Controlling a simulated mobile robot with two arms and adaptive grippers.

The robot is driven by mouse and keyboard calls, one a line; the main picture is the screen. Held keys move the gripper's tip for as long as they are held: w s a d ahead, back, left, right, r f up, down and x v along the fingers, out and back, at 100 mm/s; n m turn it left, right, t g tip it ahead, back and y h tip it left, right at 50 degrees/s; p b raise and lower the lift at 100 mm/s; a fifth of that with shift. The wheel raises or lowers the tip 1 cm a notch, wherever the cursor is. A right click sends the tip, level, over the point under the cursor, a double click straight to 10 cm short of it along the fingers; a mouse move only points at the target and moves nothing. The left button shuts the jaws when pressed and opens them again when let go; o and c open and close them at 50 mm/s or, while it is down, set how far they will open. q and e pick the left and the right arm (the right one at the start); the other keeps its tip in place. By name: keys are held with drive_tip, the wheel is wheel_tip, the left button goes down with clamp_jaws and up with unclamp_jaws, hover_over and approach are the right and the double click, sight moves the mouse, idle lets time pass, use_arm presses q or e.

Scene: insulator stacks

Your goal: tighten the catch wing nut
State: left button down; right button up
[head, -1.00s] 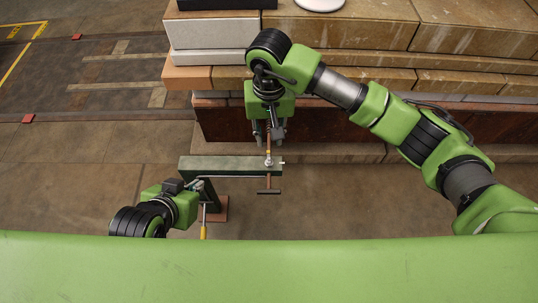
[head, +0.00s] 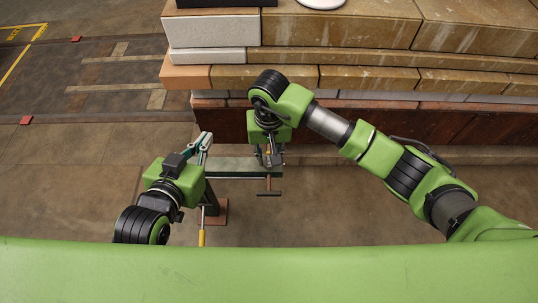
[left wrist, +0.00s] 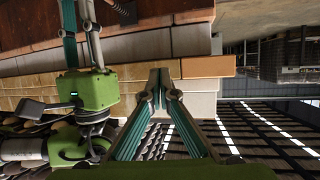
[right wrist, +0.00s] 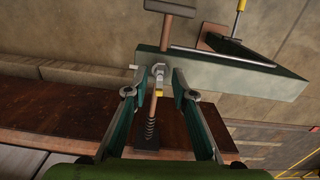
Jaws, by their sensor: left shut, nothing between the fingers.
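In the right wrist view a silver nut-like fitting (right wrist: 158,71), which looks like the catch wing nut, sits on a copper-coloured rod (right wrist: 154,108) at the dark green beam (right wrist: 235,75). A small pale tab shows left of it. My right gripper (right wrist: 159,76) is open, with one finger on each side of the fitting and visible gaps. In the head view the right gripper (head: 270,163) reaches down at the beam's right part and mostly hides the fitting. My left gripper (head: 206,136) is shut and empty, raised over the beam's left end. Its fingertips meet in the left wrist view (left wrist: 160,76).
The rod ends in a dark crossbar (head: 269,193) in front of the beam. A yellow-handled tool (head: 202,236) shows below the beam, near its reddish base plate (head: 220,210). A stepped stone block wall (head: 370,75) stands behind. Open floor lies to the left.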

clamp_jaws()
